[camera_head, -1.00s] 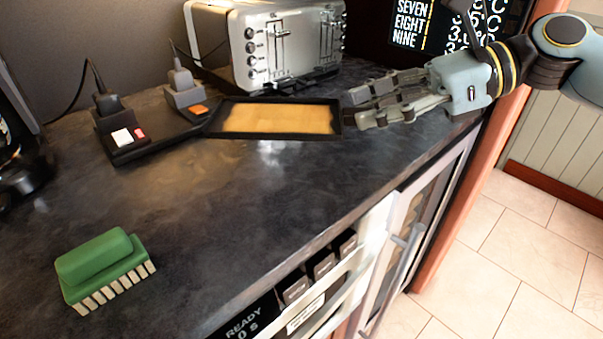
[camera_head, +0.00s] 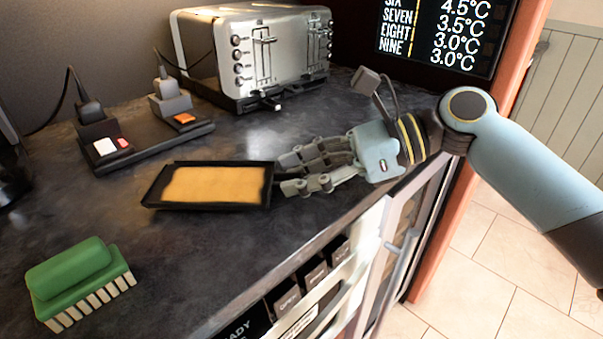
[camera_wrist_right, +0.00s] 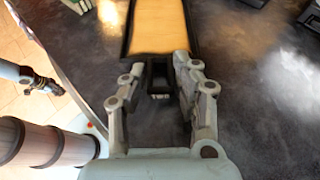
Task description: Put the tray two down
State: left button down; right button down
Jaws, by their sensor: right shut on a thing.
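The tray (camera_head: 160,197) is black and shallow with a tan, flat filling. It is over the dark countertop in the head view, in front of the socket strip. My right gripper (camera_head: 281,176) is shut on the tray's right end. In the right wrist view the tray (camera_wrist_right: 127,38) extends away from the fingers of my right gripper (camera_wrist_right: 160,75), which grip its near end. I cannot tell whether the tray touches the counter or hangs just above it.
A steel toaster (camera_head: 250,55) stands at the back. A socket strip (camera_head: 150,145) with plugs lies behind the tray. A green brush (camera_head: 75,280) is at the front left. The counter (camera_head: 190,260) is clear between brush and front edge. A display screen (camera_head: 440,35) is at back right.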

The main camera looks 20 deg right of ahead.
jog(key=shift+f, duration=0.1)
jog(key=shift+s+f, duration=0.15)
jog(key=shift+f, duration=0.4)
jog(key=c, duration=1.3)
grip_release()
jog(key=shift+f, duration=0.1)
jog(key=o, duration=0.3)
jog(key=shift+f, duration=0.1)
jog(key=shift+r, duration=0.25)
jog(key=r+p+v, duration=0.1)
jog(key=p+v, duration=0.1)
jog(key=v, duration=1)
